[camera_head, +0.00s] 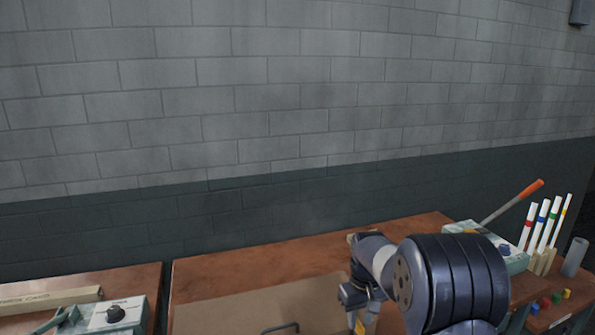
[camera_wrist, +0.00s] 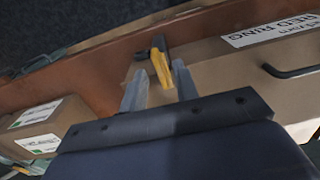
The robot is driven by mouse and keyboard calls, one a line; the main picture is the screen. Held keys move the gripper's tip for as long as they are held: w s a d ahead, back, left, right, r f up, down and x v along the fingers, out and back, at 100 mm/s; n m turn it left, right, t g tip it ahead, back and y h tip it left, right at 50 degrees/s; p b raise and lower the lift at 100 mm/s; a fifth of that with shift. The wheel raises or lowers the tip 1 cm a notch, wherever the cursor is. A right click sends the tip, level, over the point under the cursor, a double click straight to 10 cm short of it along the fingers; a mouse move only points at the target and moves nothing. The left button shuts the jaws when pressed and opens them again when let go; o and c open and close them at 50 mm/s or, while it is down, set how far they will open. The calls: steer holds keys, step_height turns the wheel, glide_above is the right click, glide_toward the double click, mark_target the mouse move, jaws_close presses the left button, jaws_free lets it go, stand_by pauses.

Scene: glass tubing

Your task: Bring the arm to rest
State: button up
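My gripper shows in the wrist view (camera_wrist: 160,80) with its two grey fingers apart. A yellow and black item (camera_wrist: 159,64) appears between and beyond the fingertips; I see no clear contact with either finger. In the head view my arm reaches in from the lower right over the brown workbench (camera_head: 230,262), bent downward. The gripper end is mostly hidden there by my arm and the frame's lower edge. A bit of yellow shows below it.
A cardboard box with a white label (camera_wrist: 270,33) and dark handle (camera_wrist: 290,71) lies close by. Another labelled box (camera_wrist: 62,121) is at left. At right stand a green box with an orange-handled lever (camera_head: 514,203), and colour-banded tubes (camera_head: 541,225). A dial box (camera_head: 116,313) is at left.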

steer(key=shift+f, duration=0.65)
steer(key=n, duration=0.5)
steer(key=shift+r+n, duration=0.1)
steer(key=shift+n, duration=0.2)
steer(key=n+p, duration=0.1)
steer(key=n, duration=0.4)
